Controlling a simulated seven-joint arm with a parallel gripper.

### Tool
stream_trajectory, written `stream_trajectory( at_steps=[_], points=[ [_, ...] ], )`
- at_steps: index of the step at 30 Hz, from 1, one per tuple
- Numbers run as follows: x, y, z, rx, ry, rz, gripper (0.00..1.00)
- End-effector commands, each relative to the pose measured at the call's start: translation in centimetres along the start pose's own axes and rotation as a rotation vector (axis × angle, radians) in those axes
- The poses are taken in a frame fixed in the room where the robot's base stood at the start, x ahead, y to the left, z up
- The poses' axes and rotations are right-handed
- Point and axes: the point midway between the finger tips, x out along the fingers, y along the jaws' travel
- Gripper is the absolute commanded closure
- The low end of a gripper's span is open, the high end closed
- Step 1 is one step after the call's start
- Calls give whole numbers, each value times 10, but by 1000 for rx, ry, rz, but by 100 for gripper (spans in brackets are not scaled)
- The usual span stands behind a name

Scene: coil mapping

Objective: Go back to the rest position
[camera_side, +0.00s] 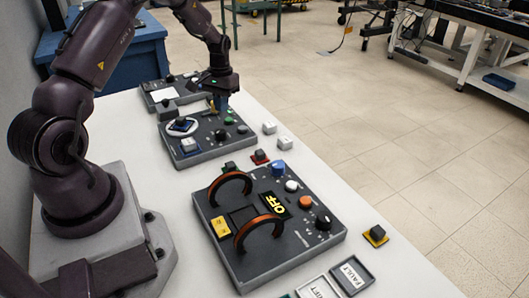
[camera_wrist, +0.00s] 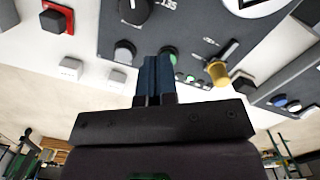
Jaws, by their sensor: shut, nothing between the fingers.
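My gripper (camera_side: 221,104) is shut and empty. In the side view it points down over the far part of the middle control panel (camera_side: 186,152). In the wrist view its blue fingers (camera_wrist: 156,62) are together, in front of the dark panel (camera_wrist: 190,35) with its knobs. A green button (camera_wrist: 168,54) shows just beyond the fingertips. Whether the fingertips touch the panel cannot be told.
A nearer panel (camera_side: 262,262) carries two orange-brown arched handles and an OFF display. White blocks (camera_side: 285,143) and a red-based block (camera_side: 260,156) lie on the white table (camera_side: 390,283). Another panel (camera_side: 152,98) stands behind. Tiled floor lies to the right.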

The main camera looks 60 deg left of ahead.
Motion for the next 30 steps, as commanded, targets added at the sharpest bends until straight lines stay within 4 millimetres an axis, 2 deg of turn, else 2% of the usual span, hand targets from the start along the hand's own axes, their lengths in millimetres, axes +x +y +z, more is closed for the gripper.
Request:
stream_trajectory(
  at_steps=[1, 8, 12, 15, 18, 24, 27, 30],
  points=[
    [-15, 8, 11, 4, 1, 0, 100],
    [-86, 57, 68, 68, 36, -6, 100],
    [-130, 89, 114, 135, 91, -7, 100],
    [-155, 108, 151, 189, 139, -5, 100],
    [-175, 123, 188, 246, 194, 1, 100],
    [-199, 141, 260, 374, 321, 26, 100],
    [-206, 146, 287, 438, 392, 46, 100],
    [-212, 150, 306, 493, 459, 69, 100]
  ],
)
